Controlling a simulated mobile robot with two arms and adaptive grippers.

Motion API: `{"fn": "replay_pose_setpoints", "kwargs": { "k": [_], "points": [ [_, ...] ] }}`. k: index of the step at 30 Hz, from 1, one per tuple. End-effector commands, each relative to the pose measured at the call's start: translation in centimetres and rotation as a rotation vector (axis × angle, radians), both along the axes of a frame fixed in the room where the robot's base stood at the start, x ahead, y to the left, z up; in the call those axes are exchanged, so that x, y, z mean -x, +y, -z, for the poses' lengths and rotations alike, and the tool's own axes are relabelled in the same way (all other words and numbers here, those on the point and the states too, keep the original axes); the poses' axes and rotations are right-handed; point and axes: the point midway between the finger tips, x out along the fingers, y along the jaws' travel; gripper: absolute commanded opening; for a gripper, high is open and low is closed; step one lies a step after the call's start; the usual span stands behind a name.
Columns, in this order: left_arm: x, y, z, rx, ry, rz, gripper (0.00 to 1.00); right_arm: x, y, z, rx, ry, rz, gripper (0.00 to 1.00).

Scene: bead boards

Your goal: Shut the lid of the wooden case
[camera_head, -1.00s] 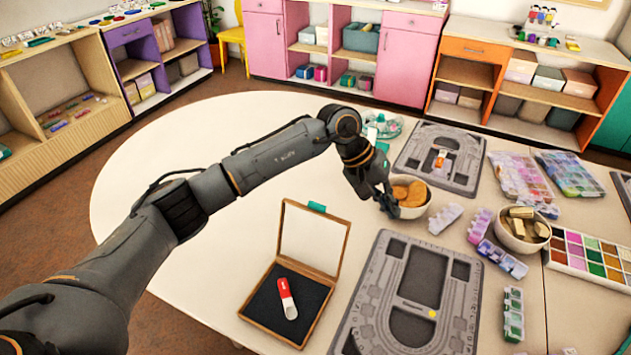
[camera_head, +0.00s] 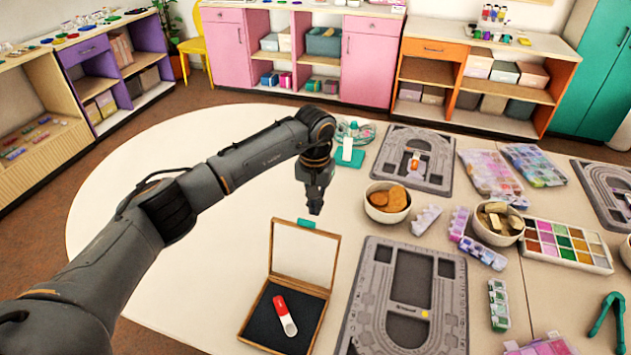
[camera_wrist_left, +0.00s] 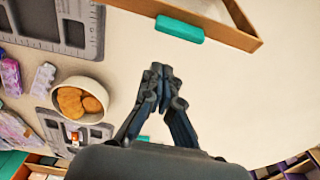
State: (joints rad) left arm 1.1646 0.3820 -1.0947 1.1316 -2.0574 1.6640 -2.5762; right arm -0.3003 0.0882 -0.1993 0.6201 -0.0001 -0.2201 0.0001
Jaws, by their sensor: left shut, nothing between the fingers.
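The wooden case (camera_head: 243,327) stands on the table with its lid (camera_head: 331,262) raised, leaning back from the hinge. The lid has a pale inner panel and a teal tab (camera_head: 307,223) on its top edge. A red and white object (camera_head: 285,316) lies on the dark lining inside. My left gripper (camera_head: 315,211) is shut and empty, pointing down just behind the lid's top edge, near the tab. In the left wrist view its fingertips (camera_wrist_left: 161,68) are together, apart from the teal tab (camera_wrist_left: 180,28). My right gripper is not in view.
A grey bead board (camera_head: 448,313) lies close to the case's right. A bowl of tan pieces (camera_head: 387,214) stands right of my left gripper. Another bead board (camera_head: 440,180) lies farther back. The table left of the case is clear.

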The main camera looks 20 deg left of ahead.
Motion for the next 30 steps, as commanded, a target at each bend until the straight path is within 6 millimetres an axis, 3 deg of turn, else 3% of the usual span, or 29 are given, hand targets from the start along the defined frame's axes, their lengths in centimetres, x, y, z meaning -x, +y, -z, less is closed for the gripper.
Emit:
{"fn": "replay_pose_setpoints", "kwargs": {
  "k": [1,10,23,30],
  "points": [
    [0.7,0.0,-1.0,0.003,-0.004,0.004,0.0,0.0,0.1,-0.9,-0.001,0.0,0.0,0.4],
    [3.1,0.2,-1.6,0.002,-0.004,0.001,0.0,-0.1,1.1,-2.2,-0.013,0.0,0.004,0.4],
    [3.4,0.2,-1.6,0.002,-0.005,0.0,0.0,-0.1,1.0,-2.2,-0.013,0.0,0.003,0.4],
    [2.9,0.2,-1.7,0.004,-0.043,0.001,0.0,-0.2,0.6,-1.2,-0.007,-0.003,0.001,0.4]
  ]
}}
